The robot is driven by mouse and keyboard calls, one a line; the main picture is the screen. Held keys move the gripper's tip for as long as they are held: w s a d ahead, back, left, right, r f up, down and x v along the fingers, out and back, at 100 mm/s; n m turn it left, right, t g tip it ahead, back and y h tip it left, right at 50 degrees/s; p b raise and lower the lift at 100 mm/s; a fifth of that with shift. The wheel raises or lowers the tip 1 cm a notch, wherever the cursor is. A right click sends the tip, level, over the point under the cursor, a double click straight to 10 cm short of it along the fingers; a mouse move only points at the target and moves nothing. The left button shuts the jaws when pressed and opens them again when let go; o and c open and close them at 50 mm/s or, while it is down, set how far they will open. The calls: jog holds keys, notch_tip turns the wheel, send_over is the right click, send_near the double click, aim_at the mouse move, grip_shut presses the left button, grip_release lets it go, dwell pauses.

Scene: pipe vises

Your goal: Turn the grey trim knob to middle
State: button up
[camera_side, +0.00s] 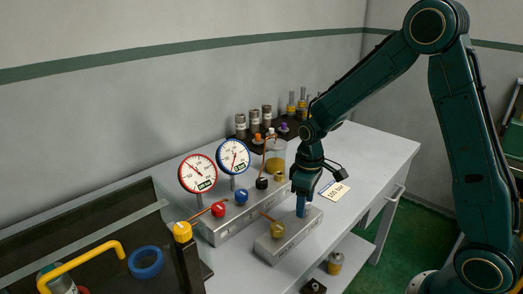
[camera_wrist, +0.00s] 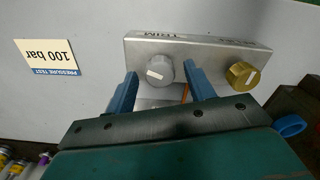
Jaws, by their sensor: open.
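The grey trim knob (camera_wrist: 160,70) shows in the wrist view on a metal block (camera_wrist: 205,48) marked TRIM. A short white mark lies across the left part of its face. My gripper (camera_wrist: 161,70) is open, with one blue finger on each side of the knob. The right finger is close to the knob; I cannot tell if it touches. In the side view my gripper (camera_side: 302,208) points down at the right end of the block (camera_side: 287,236) and hides the grey knob.
A brass knob (camera_wrist: 242,75) sits on the same block, close right of my right finger in the wrist view. In the side view, two gauges (camera_side: 197,173) and a longer block with red (camera_side: 219,209) and blue knobs stand behind. A 100 bar card (camera_side: 334,190) lies on the bench.

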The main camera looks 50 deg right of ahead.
jog(key=shift+f, duration=0.1)
jog(key=shift+c, duration=0.2)
jog(key=c, duration=0.9)
jog(key=shift+c, duration=0.2)
jog(key=shift+m, duration=0.4)
jog(key=m, duration=0.5)
jog(key=shift+m, duration=0.4)
jog(key=m, duration=0.6)
jog(key=shift+m, duration=0.4)
jog(key=shift+w, duration=0.1)
jog(key=o, duration=1)
